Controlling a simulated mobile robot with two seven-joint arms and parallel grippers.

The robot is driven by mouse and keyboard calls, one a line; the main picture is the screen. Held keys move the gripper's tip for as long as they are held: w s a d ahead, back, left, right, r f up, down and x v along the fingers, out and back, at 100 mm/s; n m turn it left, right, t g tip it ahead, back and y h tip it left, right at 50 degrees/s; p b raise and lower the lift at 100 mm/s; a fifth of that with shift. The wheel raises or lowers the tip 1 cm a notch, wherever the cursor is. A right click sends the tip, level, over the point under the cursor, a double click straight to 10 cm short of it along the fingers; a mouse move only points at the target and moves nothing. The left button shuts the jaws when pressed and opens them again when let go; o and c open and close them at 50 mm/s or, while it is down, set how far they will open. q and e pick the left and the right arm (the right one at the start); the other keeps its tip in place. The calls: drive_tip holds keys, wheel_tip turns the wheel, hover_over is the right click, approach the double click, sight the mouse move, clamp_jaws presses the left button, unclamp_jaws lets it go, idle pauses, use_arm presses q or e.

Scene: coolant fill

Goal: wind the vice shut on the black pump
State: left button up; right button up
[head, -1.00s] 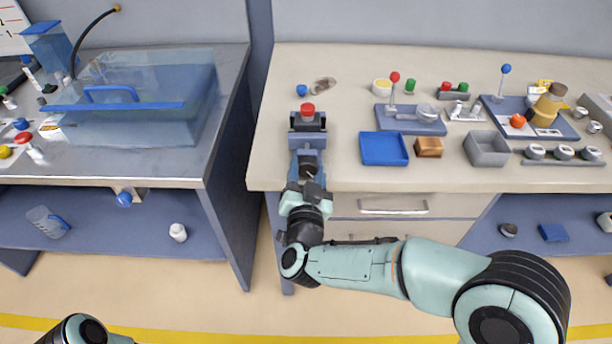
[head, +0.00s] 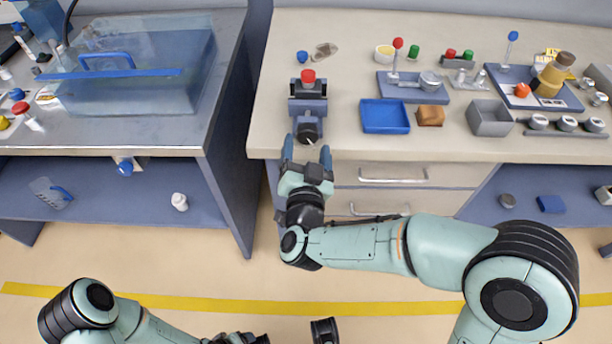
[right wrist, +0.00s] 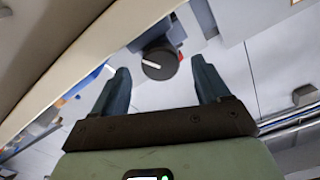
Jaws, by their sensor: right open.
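The blue-grey vice (head: 306,107) stands at the front edge of the right bench. The black pump (head: 308,88) with its red top sits upright at the vice's far end; I cannot tell whether the jaws touch it. The vice's round black knob (head: 309,131), with a pale mark, faces the front; it also shows in the right wrist view (right wrist: 160,63). My right gripper (head: 307,148) is open and empty, just in front of the knob and apart from it, its fingers pointing at it.
A blue tray (head: 385,116), a brown block (head: 430,116) and a grey bin (head: 489,118) stand right of the vice. A blue ball (head: 302,57) lies behind it. Drawer handles (head: 393,175) are below the bench. A clear tank (head: 135,80) stands on the left bench.

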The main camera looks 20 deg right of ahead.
use_arm(q)
drive_tip(key=shift+s+d+r+g+p, duration=0.2)
drive_tip(key=shift+s+r+p, duration=0.1)
drive_tip(key=shift+s, duration=0.1)
drive_tip(key=shift+s+d+r+g+p, duration=0.1)
drive_tip(key=shift+s+d+r+p, duration=0.1)
drive_tip(key=shift+s+r, duration=0.15)
use_arm(e)
drive_tip(key=v, duration=1)
drive_tip(key=shift+s, duration=0.1)
